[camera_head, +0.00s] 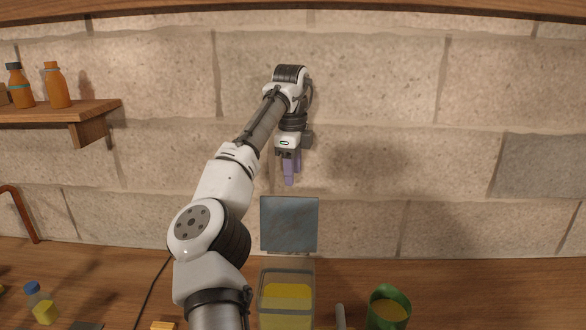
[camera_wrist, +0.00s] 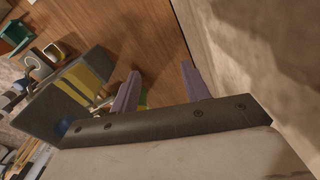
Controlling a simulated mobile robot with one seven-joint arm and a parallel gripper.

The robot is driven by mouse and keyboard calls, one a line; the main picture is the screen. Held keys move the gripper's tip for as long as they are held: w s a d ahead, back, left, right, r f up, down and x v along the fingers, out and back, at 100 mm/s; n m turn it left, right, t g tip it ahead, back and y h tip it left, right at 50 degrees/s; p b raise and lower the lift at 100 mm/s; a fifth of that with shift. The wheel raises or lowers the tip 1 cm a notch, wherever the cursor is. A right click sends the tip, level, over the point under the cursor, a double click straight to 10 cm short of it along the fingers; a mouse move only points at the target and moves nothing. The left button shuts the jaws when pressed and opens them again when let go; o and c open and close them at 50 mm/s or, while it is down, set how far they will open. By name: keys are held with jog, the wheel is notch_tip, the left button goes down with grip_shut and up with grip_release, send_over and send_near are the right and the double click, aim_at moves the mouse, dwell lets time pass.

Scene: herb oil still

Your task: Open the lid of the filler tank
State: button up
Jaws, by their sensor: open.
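The filler tank (camera_head: 262,302) is a clear box with yellow contents on the wooden counter. Its grey-blue lid (camera_head: 289,224) stands upright at the tank's back edge, so the tank is open on top. In the wrist view the lid (camera_wrist: 52,117) is a dark panel, with yellow of the tank (camera_wrist: 90,82) showing beyond it. My gripper (camera_head: 291,180) has purple fingers pointing down, above the lid's top edge near the wall. The wrist view shows the fingers (camera_wrist: 158,75) apart, with nothing between them. The lid's hinge is not clear to see.
A green cup (camera_head: 378,314) with yellow contents stands right of the tank. A small bottle with a blue cap (camera_head: 33,288) stands at the left. The stone wall (camera_head: 400,170) is close behind my gripper. A wooden shelf (camera_head: 85,109) with orange bottles (camera_head: 57,88) is at upper left.

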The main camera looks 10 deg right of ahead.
dwell(0.4)
notch_tip(320, 180, up, 7)
jog(key=shift+s+r, duration=0.2)
jog(key=shift+s, duration=0.05)
jog(key=shift+a, duration=0.1)
dwell(0.3)
